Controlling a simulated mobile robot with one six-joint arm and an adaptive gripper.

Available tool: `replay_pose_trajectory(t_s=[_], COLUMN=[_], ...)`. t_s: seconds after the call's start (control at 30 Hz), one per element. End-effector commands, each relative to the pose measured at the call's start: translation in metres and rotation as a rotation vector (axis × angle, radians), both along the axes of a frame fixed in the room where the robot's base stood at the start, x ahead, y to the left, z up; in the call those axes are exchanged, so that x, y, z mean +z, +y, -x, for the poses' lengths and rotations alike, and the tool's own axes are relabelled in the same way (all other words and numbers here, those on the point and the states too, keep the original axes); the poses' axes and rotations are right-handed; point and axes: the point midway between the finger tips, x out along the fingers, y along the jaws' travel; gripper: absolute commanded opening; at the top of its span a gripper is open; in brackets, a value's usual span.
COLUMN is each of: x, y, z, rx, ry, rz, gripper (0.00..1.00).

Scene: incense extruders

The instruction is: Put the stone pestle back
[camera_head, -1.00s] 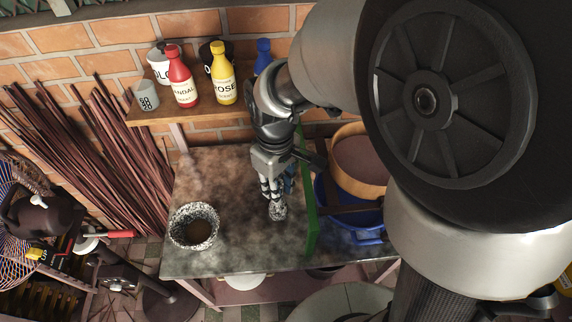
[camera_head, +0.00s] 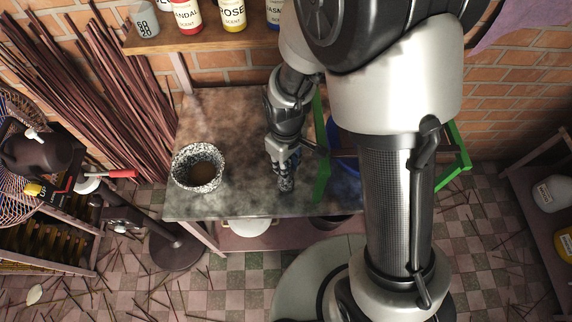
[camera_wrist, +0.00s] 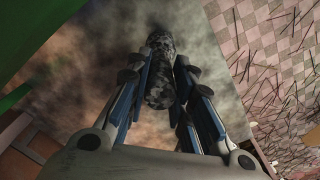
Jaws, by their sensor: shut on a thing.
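The stone pestle, speckled black and grey, is between the fingers of my gripper (camera_head: 285,175). The wrist view shows the pestle (camera_wrist: 160,88) clasped from both sides, its far end beyond the fingertips over the table top. I cannot tell whether that end touches the table. The speckled stone mortar (camera_head: 197,186) stands upright on the left part of the table, with brown matter inside. My gripper is to the right of the mortar and apart from it.
The mottled grey table top (camera_head: 235,120) is bare between mortar and gripper. A green frame (camera_head: 320,185) and blue tub (camera_head: 345,168) lie just right of my gripper. A wooden shelf (camera_head: 215,37) with scent bottles is behind. Incense sticks (camera_head: 115,105) lean at left.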

Motion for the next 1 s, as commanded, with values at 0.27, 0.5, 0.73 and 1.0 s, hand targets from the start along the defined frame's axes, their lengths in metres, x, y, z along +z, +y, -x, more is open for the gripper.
replay_pose_trajectory(t_s=[0.27,0.5,0.73,1.0], x=[-0.0051,-0.0084,-0.0083,-0.0078], y=[0.0002,0.0001,0.0001,0.0], z=[-0.0007,-0.0003,-0.0003,-0.0004], rx=[0.0,0.0,0.0,0.0], ry=[-0.002,-0.001,-0.001,-0.001], rz=[-0.001,0.0,0.0,0.0], gripper=[0.0,0.27,0.41,0.41])
